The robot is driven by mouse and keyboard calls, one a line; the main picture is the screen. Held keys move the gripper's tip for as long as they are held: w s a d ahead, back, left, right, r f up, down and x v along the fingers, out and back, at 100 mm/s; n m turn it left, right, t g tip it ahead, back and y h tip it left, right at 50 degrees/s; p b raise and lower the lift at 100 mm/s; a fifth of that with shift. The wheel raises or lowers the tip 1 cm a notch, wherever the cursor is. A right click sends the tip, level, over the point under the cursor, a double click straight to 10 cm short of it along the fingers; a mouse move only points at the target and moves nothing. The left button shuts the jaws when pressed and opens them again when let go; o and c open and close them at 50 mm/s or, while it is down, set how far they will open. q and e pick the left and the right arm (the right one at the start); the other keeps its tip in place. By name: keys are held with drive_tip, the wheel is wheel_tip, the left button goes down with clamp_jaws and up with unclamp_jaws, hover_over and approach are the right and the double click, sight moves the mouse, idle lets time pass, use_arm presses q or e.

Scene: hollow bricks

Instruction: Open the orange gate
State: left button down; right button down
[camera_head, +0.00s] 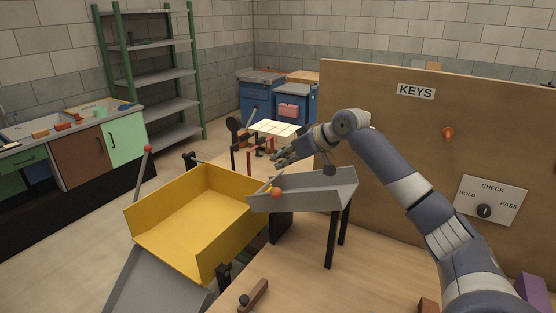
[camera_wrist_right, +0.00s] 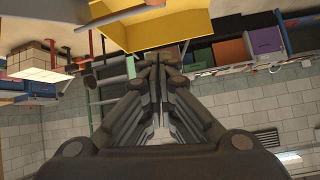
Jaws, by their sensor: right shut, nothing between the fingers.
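I cannot clearly pick out a gate. A small round orange thing (camera_head: 277,193) sits at the left end of a grey chute (camera_head: 315,193) on dark legs. A thin grey rod rises beside it; I cannot tell whether these form the gate. My right gripper (camera_head: 277,160) is above and just behind that end of the chute, apart from the orange thing. In the right wrist view its fingers (camera_wrist_right: 162,66) are shut together with nothing between them. A yellow tray (camera_head: 190,222) stands left of the chute. My left gripper is not in view.
A brown board (camera_head: 400,110) marked KEYS holds an orange-red knob (camera_head: 448,133) and a dial plate (camera_head: 490,200). A grey lever with a red ball (camera_head: 147,149) stands at the tray's left. A wooden-handled piece (camera_head: 254,294) lies in front. The floor at left is clear.

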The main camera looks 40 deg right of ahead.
drive_tip(key=f+p, duration=0.1)
drive_tip(key=f, duration=0.1)
drive_tip(key=w+f+p, duration=0.1)
drive_tip(key=f+p, duration=0.1)
drive_tip(key=w+a+f+p, duration=0.1)
drive_tip(key=f, duration=0.1)
drive_tip(key=shift+w+a+f, duration=0.1)
drive_tip(key=shift+w+f, duration=0.05)
drive_tip(key=shift+f, duration=0.1)
drive_tip(key=shift+f+p, duration=0.2)
drive_tip(key=shift+p, duration=0.1)
